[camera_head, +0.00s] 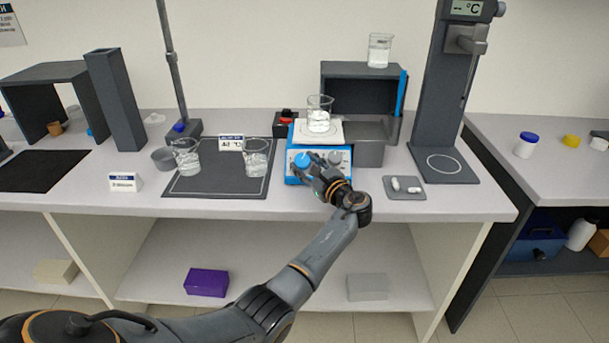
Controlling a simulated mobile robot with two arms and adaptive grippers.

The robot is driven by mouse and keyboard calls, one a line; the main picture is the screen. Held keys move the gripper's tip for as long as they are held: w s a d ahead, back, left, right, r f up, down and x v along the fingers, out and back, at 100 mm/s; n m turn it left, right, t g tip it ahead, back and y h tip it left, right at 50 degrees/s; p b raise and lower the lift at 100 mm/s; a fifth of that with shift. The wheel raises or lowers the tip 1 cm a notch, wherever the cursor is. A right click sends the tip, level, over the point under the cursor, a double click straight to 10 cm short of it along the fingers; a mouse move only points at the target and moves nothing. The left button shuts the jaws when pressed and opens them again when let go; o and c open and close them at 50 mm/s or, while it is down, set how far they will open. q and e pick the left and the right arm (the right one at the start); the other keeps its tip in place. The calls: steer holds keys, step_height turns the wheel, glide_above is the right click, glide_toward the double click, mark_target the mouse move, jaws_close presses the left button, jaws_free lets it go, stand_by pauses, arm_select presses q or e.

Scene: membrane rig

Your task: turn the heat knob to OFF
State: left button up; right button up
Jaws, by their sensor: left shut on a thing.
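The blue hot plate (290,178) stands on the bench right of centre, with a white top (333,133) that carries a glass beaker (319,115). Its front has a blue knob (302,159) on the left and a grey knob (335,158) on the right. My left gripper (311,166) is at the front panel, shut on the blue knob, and its fingers partly cover the panel. I cannot read the knob's setting or its markings. My right gripper is not in view.
Two beakers (256,158) (186,157) stand on the dark mat (215,186) to the left. A small grey tray (404,194) with white pieces lies to the right. A tall dark stand (436,110) with a °C display rises behind it. A red button box (285,122) sits behind the hot plate.

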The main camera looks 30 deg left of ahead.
arm_select(q)
steer(key=n+g+b, duration=0.2)
steer(key=shift+w+f+n+g, duration=0.1)
steer(key=shift+w+n+g, duration=0.1)
steer(key=shift+n+g, duration=0.15)
steer(key=shift+r+n+g+b, duration=0.2)
steer(key=shift+n+g+b, duration=0.65)
steer(key=shift+g+b, duration=0.15)
steer(key=o, duration=1.1)
steer(key=shift+o, duration=0.2)
steer(key=shift+d, duration=0.15)
steer(key=v, duration=1.1)
steer(key=shift+d+r, duration=0.1)
steer(key=shift+d, duration=0.3)
